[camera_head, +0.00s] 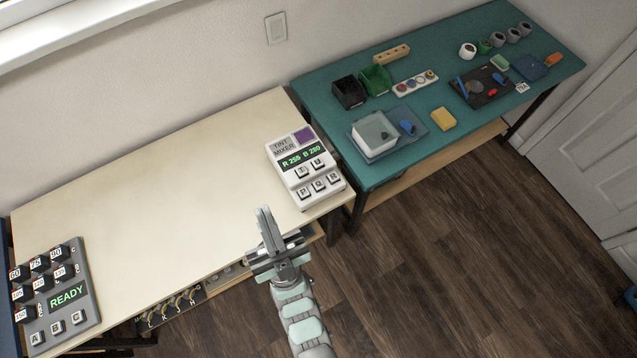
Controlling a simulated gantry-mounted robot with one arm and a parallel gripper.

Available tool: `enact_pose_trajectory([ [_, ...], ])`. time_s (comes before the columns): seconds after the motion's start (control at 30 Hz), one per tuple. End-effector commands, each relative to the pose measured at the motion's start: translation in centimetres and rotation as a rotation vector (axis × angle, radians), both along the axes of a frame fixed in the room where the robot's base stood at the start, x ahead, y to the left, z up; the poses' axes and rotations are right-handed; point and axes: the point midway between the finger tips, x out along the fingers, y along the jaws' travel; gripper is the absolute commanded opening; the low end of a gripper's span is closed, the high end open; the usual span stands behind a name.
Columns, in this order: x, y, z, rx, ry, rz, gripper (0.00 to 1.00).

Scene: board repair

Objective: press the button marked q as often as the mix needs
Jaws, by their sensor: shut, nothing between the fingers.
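The tint mixer (305,168) is a white box at the right end of the cream table. Its green display (302,156) seems to read "R 255 B 280", though the digits are small. A purple swatch (303,135) sits at its top right. Buttons marked T and U form the upper row. The lower row holds P, the button marked Q (319,186) in the middle, and R. My gripper (265,212) is shut and empty. In the picture it shows left of and below the mixer, over the table's front edge, apart from the buttons.
A grey panel (84,300) with a "READY" display, numbered blocks and buttons A, B, C stands at the left end of the cream table (170,190). The table's middle is clear. A teal bench (330,85) with bins, a white box and small parts stands right.

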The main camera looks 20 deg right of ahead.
Motion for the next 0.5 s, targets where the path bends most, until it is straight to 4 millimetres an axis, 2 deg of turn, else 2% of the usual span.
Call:
enact_pose_trajectory([
  [0.17,7.2,-3.2,-1.8,0.154,0.204,0.097,0.0],
  [0.3,12.7,-6.3,-4.6,0.338,0.376,0.187,0.0],
  [0.5,18.7,-11.0,-9.6,0.663,0.575,0.301,0.0],
])
